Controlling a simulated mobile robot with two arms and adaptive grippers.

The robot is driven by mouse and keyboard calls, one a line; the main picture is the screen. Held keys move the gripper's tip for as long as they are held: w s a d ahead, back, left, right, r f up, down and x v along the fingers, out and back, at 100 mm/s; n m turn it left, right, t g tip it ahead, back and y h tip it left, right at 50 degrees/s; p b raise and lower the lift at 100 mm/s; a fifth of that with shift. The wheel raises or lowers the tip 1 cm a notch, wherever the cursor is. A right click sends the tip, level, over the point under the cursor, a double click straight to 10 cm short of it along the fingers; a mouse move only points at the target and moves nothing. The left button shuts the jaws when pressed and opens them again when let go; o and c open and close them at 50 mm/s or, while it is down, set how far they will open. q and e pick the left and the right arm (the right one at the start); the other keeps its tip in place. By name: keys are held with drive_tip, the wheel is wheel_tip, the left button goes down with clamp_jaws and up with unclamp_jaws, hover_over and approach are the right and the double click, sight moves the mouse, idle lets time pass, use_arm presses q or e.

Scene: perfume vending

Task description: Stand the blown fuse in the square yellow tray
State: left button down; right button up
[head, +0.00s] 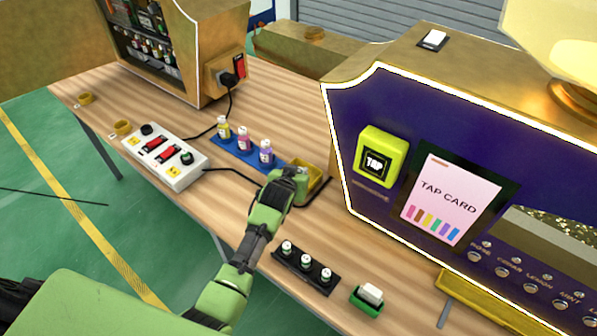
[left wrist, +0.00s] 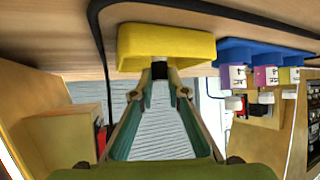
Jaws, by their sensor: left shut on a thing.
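The square yellow tray (head: 316,181) stands on the wooden table, just right of the blue rack, partly hidden behind my left gripper (head: 290,181). In the left wrist view, which is upside down, the yellow tray (left wrist: 165,42) is right at the fingertips. My left gripper (left wrist: 160,72) is shut on a small dark thing, likely the blown fuse (left wrist: 159,69). Most of the fuse is hidden by the fingers and tray wall. I cannot tell whether it touches the tray floor. My right gripper is not in view.
A blue rack (head: 232,150) with several small bottles is left of the tray. A white power strip (head: 178,172) lies farther left. A black holder (head: 304,272) and a green box (head: 367,300) are nearer. The purple-fronted machine (head: 365,218) stands close on the right.

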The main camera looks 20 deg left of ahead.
use_arm(q)
drive_tip(key=shift+f, duration=0.15)
drive_tip(key=c, duration=2)
unclamp_jaws()
drive_tip(key=shift+r, duration=0.25)
drive_tip(key=v, duration=1.2)
drive_tip(key=shift+f+p, duration=0.1)
drive_tip(key=shift+p, duration=0.2)
